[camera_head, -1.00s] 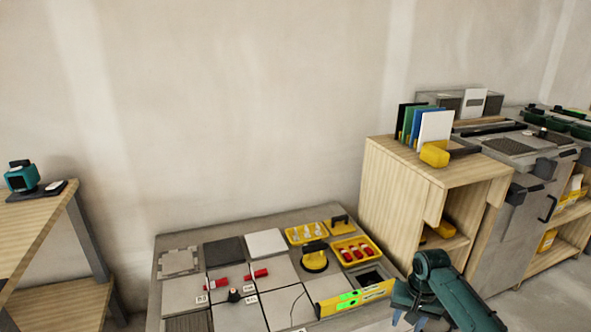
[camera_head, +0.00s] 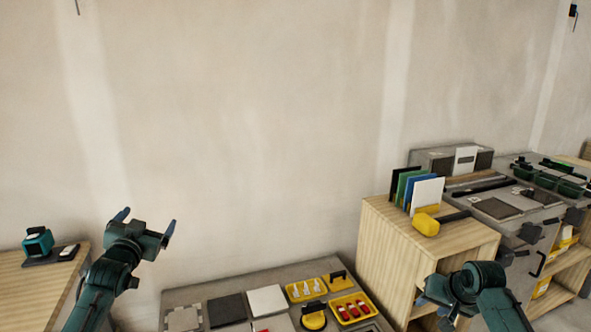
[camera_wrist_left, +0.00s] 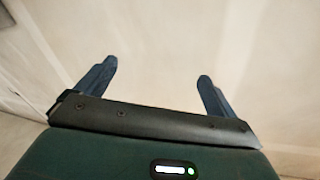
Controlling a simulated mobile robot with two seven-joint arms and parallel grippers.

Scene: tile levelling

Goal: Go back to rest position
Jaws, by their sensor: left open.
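My left gripper (camera_head: 146,220) is raised at the left of the head view, in front of the bare wall. Its two blue fingers are spread apart. The left wrist view shows the gripper (camera_wrist_left: 157,72) open and empty, with only pale wall and floor beyond it. My right gripper (camera_head: 433,310) is low at the right of the head view, in front of the wooden shelf unit. Its fingers are small and partly hidden by the wrist, so I cannot tell its opening. No object shows in it.
The tile platform (camera_head: 190,296) is at the bottom centre, with tiles, yellow trays and a suction cup (camera_head: 314,316). A wooden shelf unit (camera_head: 385,235) carries coloured panels and a yellow mallet (camera_head: 426,225). A wooden table (camera_head: 25,285) stands left. The wall area between the arms is free.

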